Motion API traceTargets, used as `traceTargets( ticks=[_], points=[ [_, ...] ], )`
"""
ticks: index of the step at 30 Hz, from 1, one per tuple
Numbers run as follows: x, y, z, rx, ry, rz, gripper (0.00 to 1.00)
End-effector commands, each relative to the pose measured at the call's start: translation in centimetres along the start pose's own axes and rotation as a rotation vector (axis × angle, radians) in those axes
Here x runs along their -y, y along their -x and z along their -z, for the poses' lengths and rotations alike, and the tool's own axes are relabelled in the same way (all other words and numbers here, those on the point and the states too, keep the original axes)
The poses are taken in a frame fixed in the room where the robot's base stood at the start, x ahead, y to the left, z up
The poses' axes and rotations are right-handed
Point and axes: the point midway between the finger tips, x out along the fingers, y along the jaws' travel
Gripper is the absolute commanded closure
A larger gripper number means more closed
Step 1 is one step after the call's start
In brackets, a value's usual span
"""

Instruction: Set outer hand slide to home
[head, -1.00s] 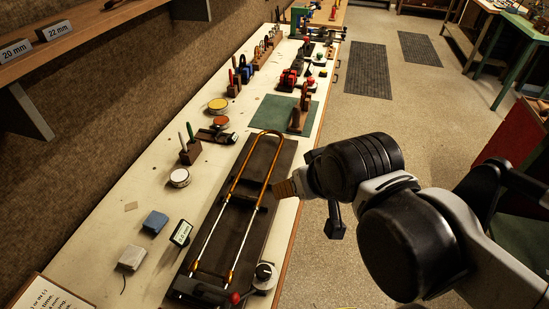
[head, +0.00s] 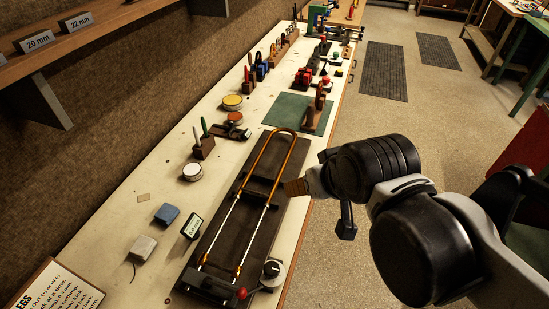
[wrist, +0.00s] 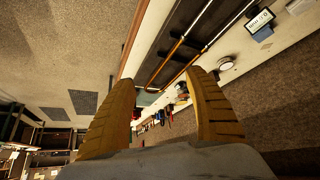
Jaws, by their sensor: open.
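The outer hand slide (head: 298,161) is a U-shaped brass tube with its bow at the far end. It lies along a dark board (head: 253,232) on the bench, and bright silver inner tubes (head: 221,227) run from its near ends toward the front. My gripper (head: 294,187) is beside the right leg of the slide, near the board's right edge; a gap to the tube cannot be judged. In the wrist view my gripper (wrist: 160,78) has two tan fingers spread wide, with nothing held between them. Brass and silver tubing (wrist: 180,48) shows beyond the fingertips.
A small display (head: 191,226), grey and blue blocks (head: 166,214) and round tins (head: 192,171) stand left of the board. Tool racks stand farther along. Open floor lies right.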

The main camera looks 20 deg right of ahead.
Motion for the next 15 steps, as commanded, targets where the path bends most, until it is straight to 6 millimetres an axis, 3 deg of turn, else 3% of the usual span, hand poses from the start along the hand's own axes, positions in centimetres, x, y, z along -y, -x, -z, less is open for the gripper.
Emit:
traceTargets(
  ticks=[5, 9, 15],
  points=[
    [0.0, 0.0, 0.0, 0.0, 0.0, 0.0, 0.37],
    [0.2, -0.1, 0.2, 0.008, 0.016, 0.002, 0.65],
    [1.9, -1.7, 2.6, 0.104, 0.207, 0.017, 0.65]
  ],
)
